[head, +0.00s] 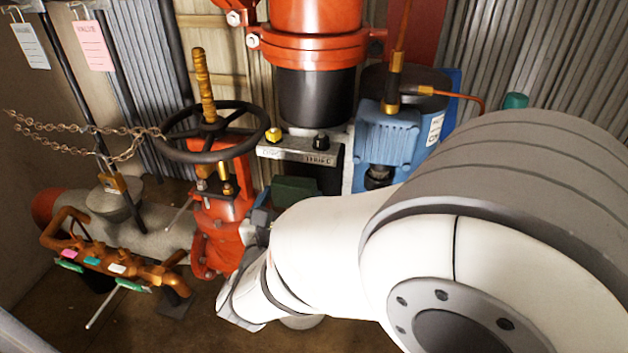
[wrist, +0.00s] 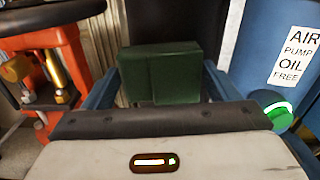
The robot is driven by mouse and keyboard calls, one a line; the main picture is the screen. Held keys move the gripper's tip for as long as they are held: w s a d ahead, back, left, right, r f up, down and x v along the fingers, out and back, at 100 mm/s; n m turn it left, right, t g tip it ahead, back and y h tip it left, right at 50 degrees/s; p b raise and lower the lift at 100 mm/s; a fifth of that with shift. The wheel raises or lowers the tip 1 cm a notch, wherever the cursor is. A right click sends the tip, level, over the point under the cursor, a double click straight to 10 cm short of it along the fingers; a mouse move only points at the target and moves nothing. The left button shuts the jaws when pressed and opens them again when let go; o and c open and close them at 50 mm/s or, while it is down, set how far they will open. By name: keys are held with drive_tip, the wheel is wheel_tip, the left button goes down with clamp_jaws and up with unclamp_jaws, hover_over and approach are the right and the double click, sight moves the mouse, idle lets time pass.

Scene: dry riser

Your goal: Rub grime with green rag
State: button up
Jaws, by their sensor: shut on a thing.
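The green rag (wrist: 160,72) shows in the wrist view as a dark green, block-like folded piece. It sits between the two blue fingers of my gripper (wrist: 162,80), which is shut on it. In the head view the rag (head: 295,190) shows just beyond my wrist, below the grey panel and in front of a dark surface. My arm hides part of the gripper there. I cannot make out the grime in either view. I cannot tell whether the rag touches the surface behind it.
A red valve with a black handwheel (head: 212,132) stands close left of my gripper. A blue pump (head: 388,135) stands close right. Above are a grey panel with knobs (head: 300,152) and a red-flanged pipe (head: 315,45). A copper manifold (head: 110,262) is at lower left.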

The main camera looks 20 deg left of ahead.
drive_tip(key=shift+w+a, duration=0.1)
drive_tip(key=shift+w, duration=0.4)
drive_tip(key=shift+w+r+b, duration=0.1)
drive_tip(key=shift+b, duration=0.2)
idle(1.2)
drive_tip(key=d, duration=0.4)
drive_tip(key=shift+w+b, duration=0.35)
drive_tip(key=shift+a, duration=0.2)
